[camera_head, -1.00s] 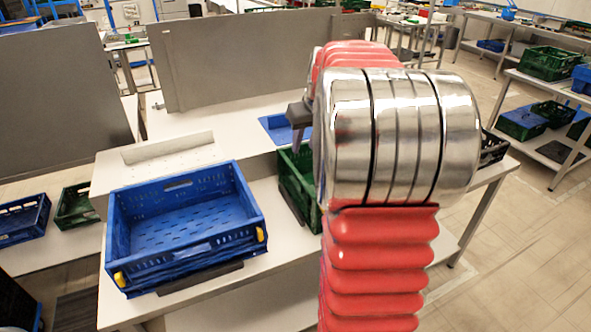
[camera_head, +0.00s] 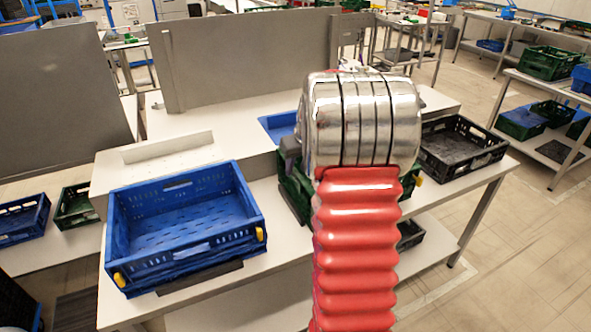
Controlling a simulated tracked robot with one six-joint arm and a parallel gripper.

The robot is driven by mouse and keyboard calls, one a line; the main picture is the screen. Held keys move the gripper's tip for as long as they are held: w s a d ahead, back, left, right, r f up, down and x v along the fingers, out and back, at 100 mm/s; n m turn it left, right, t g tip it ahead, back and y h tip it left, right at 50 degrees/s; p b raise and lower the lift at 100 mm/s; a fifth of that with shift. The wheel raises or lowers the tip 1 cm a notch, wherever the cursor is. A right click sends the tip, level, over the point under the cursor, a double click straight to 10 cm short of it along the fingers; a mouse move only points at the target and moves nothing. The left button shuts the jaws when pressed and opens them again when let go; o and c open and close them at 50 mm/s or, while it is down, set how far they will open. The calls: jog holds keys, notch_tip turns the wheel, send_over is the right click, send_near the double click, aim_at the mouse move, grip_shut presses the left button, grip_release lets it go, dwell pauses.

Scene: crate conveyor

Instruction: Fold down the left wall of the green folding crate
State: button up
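The green folding crate (camera_head: 290,191) stands on the white table to the right of the blue crate. My arm hides most of it; a strip of its left side shows, and a small part with a yellow latch shows on the right. I cannot tell how far its left wall is tilted. A dark grey part of my gripper (camera_head: 290,152) shows at the left of my silver wrist, right at the crate's left side. Its fingertips are hidden, so I cannot tell whether they are open or touch the wall.
A blue crate (camera_head: 245,202) with yellow latches stands close on the left. A black crate (camera_head: 462,147) stands on the table at the right. A blue item (camera_head: 278,126) lies behind the green crate. Grey panels (camera_head: 250,60) rise at the back.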

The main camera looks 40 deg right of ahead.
jog(key=shift+w+f, duration=0.25)
jog(key=shift+f, duration=0.35)
jog(key=shift+c, duration=0.4)
grip_shut()
jog(key=shift+a, duration=0.1)
